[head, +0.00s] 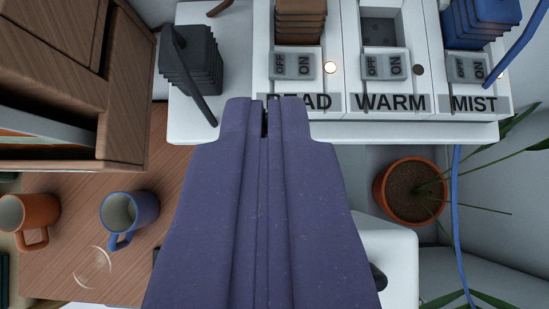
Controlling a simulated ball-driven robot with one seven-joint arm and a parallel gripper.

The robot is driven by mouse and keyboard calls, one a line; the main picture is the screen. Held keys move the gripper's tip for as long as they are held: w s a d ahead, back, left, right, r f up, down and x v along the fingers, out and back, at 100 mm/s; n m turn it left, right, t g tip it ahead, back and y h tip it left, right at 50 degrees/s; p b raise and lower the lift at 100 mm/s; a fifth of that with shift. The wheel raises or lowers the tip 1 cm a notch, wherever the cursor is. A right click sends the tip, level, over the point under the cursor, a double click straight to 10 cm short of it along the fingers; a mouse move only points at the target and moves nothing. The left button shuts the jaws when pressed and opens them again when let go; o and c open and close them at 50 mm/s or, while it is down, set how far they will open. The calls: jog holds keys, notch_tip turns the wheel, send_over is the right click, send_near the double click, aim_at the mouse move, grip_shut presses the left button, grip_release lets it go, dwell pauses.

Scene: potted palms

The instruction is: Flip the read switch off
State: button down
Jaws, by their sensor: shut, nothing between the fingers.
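The read switch (292,66) is a grey rocker marked OFF and ON. It sits on a white panel above the label READ, whose first letters are partly hidden behind my gripper. A small lamp (330,67) just right of the rocker glows. My purple gripper (265,104) is shut and empty. Its tips show just below the read rocker in the picture, with a gap between; I cannot tell how far above the panel they are.
The warm switch (385,67), with a dark lamp, and the mist switch (466,69), with a lit lamp, stand to the right. Mugs (129,215), a potted palm (409,191) and a blue cable (456,200) lie lower.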

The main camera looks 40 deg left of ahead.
jog(key=shift+s+d+r, duration=0.1)
jog(key=shift+s+r, duration=0.15)
jog(key=shift+d+p, duration=0.1)
jog(key=shift+p, duration=0.25)
jog(key=w+p, duration=0.1)
jog(key=p, duration=0.1)
jog(key=d+p, duration=0.1)
jog(key=p, duration=0.2)
jog(key=shift+w+d+r+m+g, duration=0.3)
jog(key=shift+w+g, duration=0.05)
jog(key=shift+g, duration=0.05)
jog(key=shift+w+a+f, duration=0.1)
